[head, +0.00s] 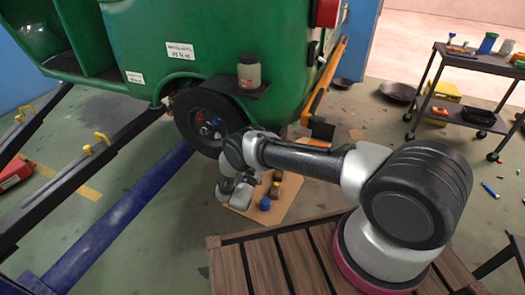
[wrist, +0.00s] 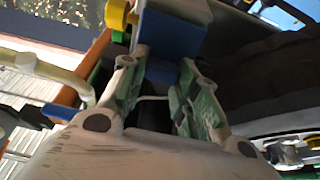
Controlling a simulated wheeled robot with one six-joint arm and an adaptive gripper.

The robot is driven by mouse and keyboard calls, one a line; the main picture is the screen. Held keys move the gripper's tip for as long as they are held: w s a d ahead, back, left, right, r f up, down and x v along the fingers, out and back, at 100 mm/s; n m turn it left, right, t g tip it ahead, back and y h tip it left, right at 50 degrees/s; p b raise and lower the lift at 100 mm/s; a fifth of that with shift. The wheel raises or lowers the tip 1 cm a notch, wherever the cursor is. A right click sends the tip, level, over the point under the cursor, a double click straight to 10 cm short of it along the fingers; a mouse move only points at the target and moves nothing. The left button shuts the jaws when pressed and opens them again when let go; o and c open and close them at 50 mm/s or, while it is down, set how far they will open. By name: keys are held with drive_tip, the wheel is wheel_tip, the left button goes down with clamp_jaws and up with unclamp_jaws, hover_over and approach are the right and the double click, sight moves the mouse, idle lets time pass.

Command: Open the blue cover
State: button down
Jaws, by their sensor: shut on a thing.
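In the wrist view, a blue block-like piece, which looks like the blue cover (wrist: 172,32), lies between and beyond the fingertips of my gripper (wrist: 163,62). The fingers are closed in on it. Its lower part and what it is fixed to are hidden. In the head view my gripper (head: 236,188) hangs low beside the green rickshaw's wheel (head: 205,120), over the left edge of a cardboard sheet. The fingertips and the held piece cannot be made out there.
The green rickshaw (head: 220,40) stands on dark ramps, with a jar (head: 249,73) on its rear ledge. A blue-topped item (head: 265,204) and other small items are on the cardboard (head: 290,200). A tool cart (head: 465,105) is at right. A yellow part (wrist: 116,14) is left of the blue piece.

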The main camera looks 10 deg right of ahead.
drive_tip(key=shift+s+a+f+t+h, duration=0.2)
drive_tip(key=shift+s+f+t+h, duration=0.15)
drive_tip(key=shift+f+t+h, duration=0.35)
drive_tip(key=shift+r, duration=0.15)
drive_tip(key=c, duration=1.1)
unclamp_jaws()
drive_tip(key=shift+o, duration=0.2)
drive_tip(key=shift+r, duration=0.1)
wheel_tip(320, 180, up, 10)
drive_tip(key=shift+a, duration=0.1)
